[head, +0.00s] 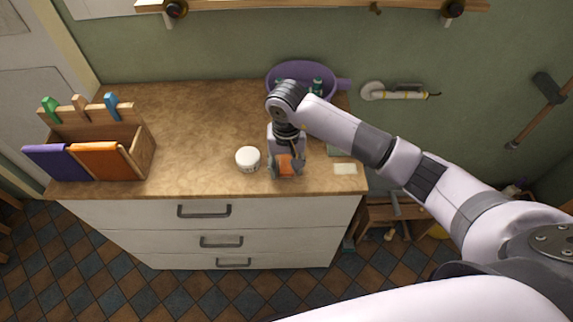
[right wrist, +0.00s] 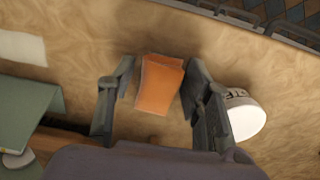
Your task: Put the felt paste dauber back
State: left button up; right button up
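My right gripper (head: 286,168) points down over the front part of the wooden counter (head: 190,130). Its two fingers (right wrist: 157,95) stand apart on either side of a small, flat orange piece (right wrist: 160,84), which looks like folded felt or cloth. The orange piece also shows between the fingers in the head view (head: 286,166). I cannot tell whether a finger touches it. A white round jar (head: 248,159) with dark lettering stands just left of the gripper; it also shows in the right wrist view (right wrist: 246,118). I cannot make out a dauber for certain. My left gripper is not in view.
A purple basin (head: 301,76) with green items in it stands at the back right. A green thing (right wrist: 28,110) and a pale card (head: 345,169) lie right of the gripper. A wooden rack (head: 146,150) with purple and orange cloths stands at left. The counter's middle is clear.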

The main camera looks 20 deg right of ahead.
aim_at(286, 166)
jog(key=shift+o, duration=0.5)
jog(key=shift+r, duration=0.15)
notch_tip(286, 166, up, 12)
jog(key=b, duration=0.3)
